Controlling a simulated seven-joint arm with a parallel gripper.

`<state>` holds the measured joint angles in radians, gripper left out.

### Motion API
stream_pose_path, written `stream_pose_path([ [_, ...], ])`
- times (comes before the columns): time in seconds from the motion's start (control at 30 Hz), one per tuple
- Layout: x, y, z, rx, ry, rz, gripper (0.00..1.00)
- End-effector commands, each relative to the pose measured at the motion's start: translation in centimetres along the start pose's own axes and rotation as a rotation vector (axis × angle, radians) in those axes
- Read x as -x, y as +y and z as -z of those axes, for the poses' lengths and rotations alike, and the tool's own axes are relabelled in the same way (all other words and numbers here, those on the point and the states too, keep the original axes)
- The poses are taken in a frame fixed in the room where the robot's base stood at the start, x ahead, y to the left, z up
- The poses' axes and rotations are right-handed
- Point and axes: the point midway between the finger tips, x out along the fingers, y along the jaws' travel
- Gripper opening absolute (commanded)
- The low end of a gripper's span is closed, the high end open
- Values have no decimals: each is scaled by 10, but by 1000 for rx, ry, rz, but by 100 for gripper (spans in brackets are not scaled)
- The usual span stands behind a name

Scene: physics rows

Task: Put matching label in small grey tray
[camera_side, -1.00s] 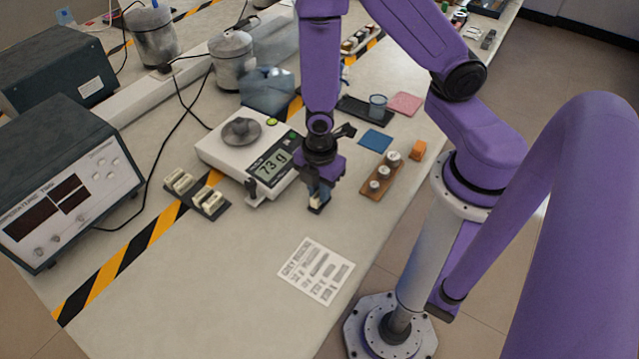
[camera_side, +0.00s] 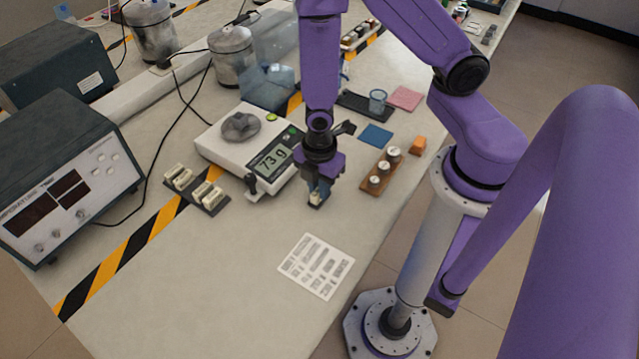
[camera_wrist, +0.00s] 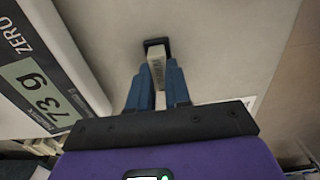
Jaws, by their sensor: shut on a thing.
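My gripper (camera_side: 318,192) is shut on a cream label (camera_wrist: 157,72), with its blue fingers on both sides of it in the wrist view. The label's far end overlaps a small dark grey tray (camera_wrist: 154,43); I cannot tell whether it rests on the tray's floor. The tray shows below the fingers in the side view (camera_side: 316,206), mostly hidden. A dark rack (camera_side: 212,207) with several cream labels (camera_side: 181,178) stands left of the scale. The white scale (camera_side: 222,148) has a dark weight (camera_side: 240,126) on it, and its display (camera_side: 274,161) reads 73 g.
A printed sheet (camera_side: 316,266) lies in front of my gripper. A wooden block with several weights (camera_side: 378,180), a blue pad (camera_side: 376,136) and an orange block (camera_side: 418,145) are to the right. The front left of the bench is clear.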

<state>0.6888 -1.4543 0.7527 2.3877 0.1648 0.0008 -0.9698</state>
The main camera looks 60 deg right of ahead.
Motion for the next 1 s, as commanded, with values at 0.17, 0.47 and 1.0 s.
stream_pose_path([
  [0.17,-2,0,0,0,0,0,0],
  [0.47,-3,0,0,0,0,0,48],
  [1.0,-3,0,0,0,0,0,65],
])
